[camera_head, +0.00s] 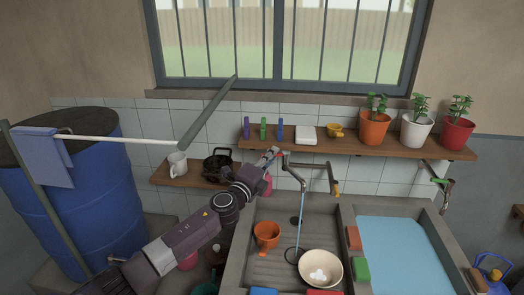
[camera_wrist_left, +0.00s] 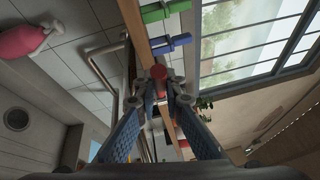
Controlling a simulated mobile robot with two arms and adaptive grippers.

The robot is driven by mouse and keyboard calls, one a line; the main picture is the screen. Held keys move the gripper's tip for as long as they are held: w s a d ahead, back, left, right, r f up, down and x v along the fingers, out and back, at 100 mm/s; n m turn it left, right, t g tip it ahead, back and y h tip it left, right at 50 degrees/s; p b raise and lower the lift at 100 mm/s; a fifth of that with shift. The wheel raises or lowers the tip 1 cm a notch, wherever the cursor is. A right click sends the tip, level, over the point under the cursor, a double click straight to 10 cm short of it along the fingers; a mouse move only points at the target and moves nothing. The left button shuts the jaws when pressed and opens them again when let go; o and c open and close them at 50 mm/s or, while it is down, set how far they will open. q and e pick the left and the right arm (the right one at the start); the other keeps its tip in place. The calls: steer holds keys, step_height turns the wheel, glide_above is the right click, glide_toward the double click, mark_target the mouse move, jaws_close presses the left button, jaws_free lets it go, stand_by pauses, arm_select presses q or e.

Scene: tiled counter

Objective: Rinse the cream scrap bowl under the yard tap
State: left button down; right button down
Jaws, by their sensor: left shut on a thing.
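The cream bowl (camera_head: 334,262) sits in the grey sink basin (camera_head: 318,222), with white lumps inside. A thin blue stream (camera_head: 301,210) runs from the tap (camera_head: 297,161) down to the basin floor just left of the bowl, apart from it. My left gripper (camera_head: 274,154) is at the tap's left end, below the shelf. In the left wrist view its fingertips (camera_wrist_left: 160,98) are closed around a red-topped knob (camera_wrist_left: 159,72), seemingly the tap handle. In the head view the fingers hide that handle. My right gripper is in neither view.
Green (camera_head: 361,270) and orange (camera_head: 353,238) blocks lie on the divider beside a water-filled basin (camera_head: 400,252). A wooden shelf (camera_head: 350,146) with pots runs above. A blue barrel (camera_head: 75,215) stands left.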

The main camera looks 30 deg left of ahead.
arm_select(q)
steer(key=c, duration=2)
jaws_free()
steer(key=s, duration=0.8)
steer(key=s+f, duration=0.1)
steer(key=s, duration=0.3)
steer(key=shift+d, duration=0.15)
